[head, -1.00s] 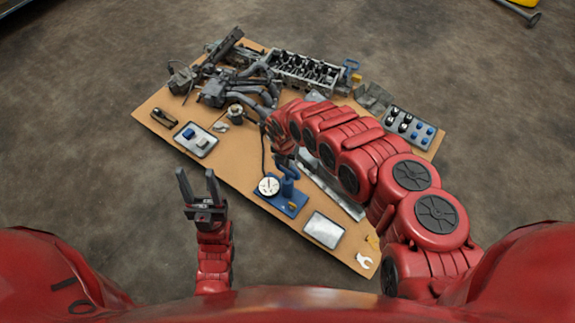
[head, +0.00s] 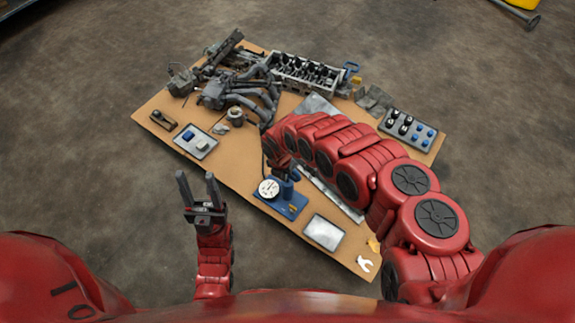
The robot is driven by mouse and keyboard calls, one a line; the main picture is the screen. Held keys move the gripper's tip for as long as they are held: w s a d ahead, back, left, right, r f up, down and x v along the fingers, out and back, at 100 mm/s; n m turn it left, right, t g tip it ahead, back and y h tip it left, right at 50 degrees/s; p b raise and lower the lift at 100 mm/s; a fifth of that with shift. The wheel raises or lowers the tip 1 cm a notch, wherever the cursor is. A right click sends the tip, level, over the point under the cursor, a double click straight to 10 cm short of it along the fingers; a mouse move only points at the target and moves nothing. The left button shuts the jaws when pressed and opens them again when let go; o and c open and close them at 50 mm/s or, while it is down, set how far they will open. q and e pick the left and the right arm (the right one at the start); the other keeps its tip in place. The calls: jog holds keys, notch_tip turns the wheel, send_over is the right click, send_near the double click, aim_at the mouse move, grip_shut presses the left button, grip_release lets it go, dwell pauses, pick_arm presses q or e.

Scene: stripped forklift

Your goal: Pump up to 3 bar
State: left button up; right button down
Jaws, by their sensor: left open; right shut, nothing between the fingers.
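A blue hand pump (head: 290,207) with a round white gauge (head: 268,189) stands near the front edge of the board. The needle is too small to read. My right arm reaches over the board from the right, and its gripper (head: 284,172) is shut at the top of the pump. The arm hides much of the gripper and the pump's handle; I cannot tell whether they touch. A dark hose runs up behind the gauge. My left gripper (head: 197,190) is open and empty, pointing up, off the board's front left edge.
A cardboard-coloured board (head: 230,169) carries the parts. A white tray (head: 324,232) lies right of the pump, with a pale wrench (head: 364,264) beyond. A tray with blue pieces (head: 194,141) lies left. An engine block (head: 303,72), dark pipes (head: 250,98) and a bottle tray (head: 407,129) lie farther back.

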notch_tip(320, 180, up, 17)
jog(key=s+p, duration=0.1)
jog(key=p, duration=0.6)
jog(key=shift+s+a, duration=0.25)
jog(key=shift+a, duration=0.15)
jog(key=shift+r, duration=0.1)
